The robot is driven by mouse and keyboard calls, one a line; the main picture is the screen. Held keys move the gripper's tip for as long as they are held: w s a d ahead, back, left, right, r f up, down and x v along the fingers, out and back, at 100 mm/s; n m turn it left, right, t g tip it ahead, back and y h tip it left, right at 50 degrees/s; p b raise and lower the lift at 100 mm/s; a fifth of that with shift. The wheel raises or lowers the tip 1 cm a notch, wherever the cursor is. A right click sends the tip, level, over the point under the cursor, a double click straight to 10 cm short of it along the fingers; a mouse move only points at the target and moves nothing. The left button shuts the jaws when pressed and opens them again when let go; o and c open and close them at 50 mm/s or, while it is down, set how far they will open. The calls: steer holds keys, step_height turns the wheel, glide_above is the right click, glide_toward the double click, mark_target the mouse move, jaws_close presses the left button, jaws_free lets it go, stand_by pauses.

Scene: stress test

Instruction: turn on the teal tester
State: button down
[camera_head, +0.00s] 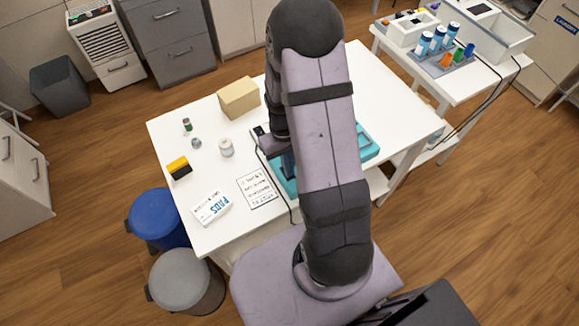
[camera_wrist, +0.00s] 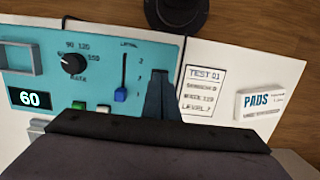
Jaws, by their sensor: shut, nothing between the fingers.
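The teal tester (camera_wrist: 100,48) lies on the white table; in the head view my arm covers most of it, leaving a teal edge (camera_head: 368,146) visible. Its panel has a black RATE dial (camera_wrist: 73,63), a LEVEL slider with a blue knob (camera_wrist: 121,95) low in its slot, and a display (camera_wrist: 29,98) reading 60. A green button (camera_wrist: 78,105) and a white button (camera_wrist: 104,107) show partly above my gripper's body. My gripper (camera_wrist: 160,76) is shut and empty, its fingertips over the panel's right part, right of the slider. I cannot tell whether they touch it.
A printed card (camera_head: 257,188) headed TEST 01 and a white PADS box (camera_head: 212,208) lie left of the tester. A tan box (camera_head: 239,98), a yellow-black block (camera_head: 179,168) and a white roll (camera_head: 226,147) stand farther left. A dark cable runs beside the card.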

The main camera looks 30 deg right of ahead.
steer(key=shift+w+f, duration=0.3)
steer(key=shift+f, duration=0.05)
steer(key=shift+r, duration=0.2)
steer(key=shift+w+r+p, duration=0.25)
steer(key=shift+r+p, duration=0.25)
steer(key=shift+p, duration=0.25)
step_height(320, 180, up, 4)
steer(key=p, duration=0.3)
steer(key=shift+s+f, duration=0.15)
steer(key=shift+f, duration=0.05)
step_height(320, 180, up, 10)
steer(key=w+b, duration=0.1)
steer(key=b, duration=0.1)
steer(key=shift+w+f+b, duration=0.15)
steer(key=shift+f+b, duration=0.05)
steer(key=shift+b, duration=0.15)
